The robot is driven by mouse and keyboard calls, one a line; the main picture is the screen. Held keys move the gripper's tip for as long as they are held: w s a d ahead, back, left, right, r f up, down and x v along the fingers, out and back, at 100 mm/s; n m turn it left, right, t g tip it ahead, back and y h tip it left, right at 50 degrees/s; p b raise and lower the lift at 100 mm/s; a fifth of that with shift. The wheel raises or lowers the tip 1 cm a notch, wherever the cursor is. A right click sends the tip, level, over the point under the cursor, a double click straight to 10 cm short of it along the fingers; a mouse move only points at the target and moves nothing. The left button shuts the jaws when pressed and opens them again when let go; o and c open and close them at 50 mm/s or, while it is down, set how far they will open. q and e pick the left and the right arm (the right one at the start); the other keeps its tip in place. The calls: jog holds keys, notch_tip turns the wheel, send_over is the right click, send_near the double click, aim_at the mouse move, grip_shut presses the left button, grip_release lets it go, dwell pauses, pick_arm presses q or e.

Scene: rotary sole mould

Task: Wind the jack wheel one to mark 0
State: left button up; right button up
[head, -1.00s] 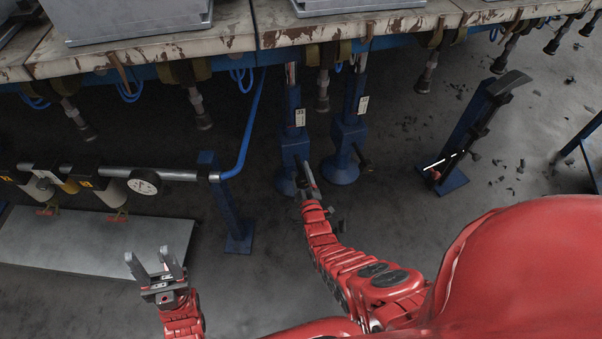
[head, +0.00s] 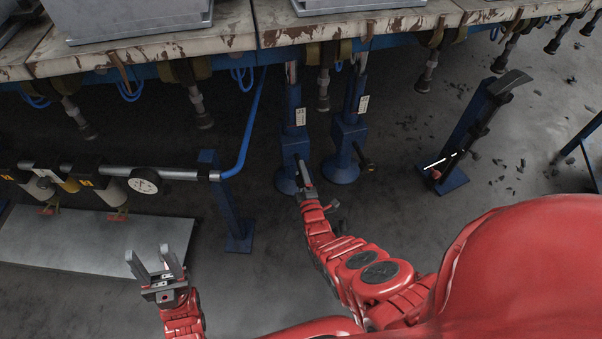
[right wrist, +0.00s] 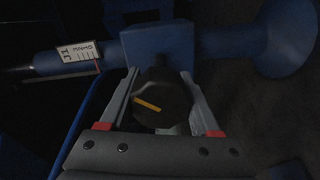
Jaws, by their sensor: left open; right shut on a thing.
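Jack one is a blue upright post with a round foot (head: 293,120) under the bench. It also shows sideways in the right wrist view (right wrist: 150,45). Its white scale plate (right wrist: 79,52) has short marks and a red pointer near the end; the exact reading is too small to tell. The jack wheel (right wrist: 162,97) is a dark round knob with a yellow stripe lying slightly tilted. My right gripper (head: 303,174) is shut on the wheel, one finger on each side of it. My left gripper (head: 157,258) is open and empty at the lower left.
A second blue jack (head: 349,130) stands close to the right. A blue stand (head: 466,135) with a black lever is further right. A pipe with a round gauge (head: 145,181) and a grey plate (head: 90,245) lie left. The worn bench (head: 330,25) overhangs the jacks.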

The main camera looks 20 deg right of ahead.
jog(key=shift+f+n, duration=0.1)
jog(key=shift+n, duration=0.2)
jog(key=n, duration=0.2)
jog(key=shift+a+n+b, duration=0.1)
jog(key=shift+n+b, duration=0.2)
jog(key=shift+n, duration=0.1)
jog(key=shift+n+b, duration=0.45)
jog(key=shift+n, duration=1.45)
jog(key=o, duration=1.4)
jog(key=shift+s, duration=0.1)
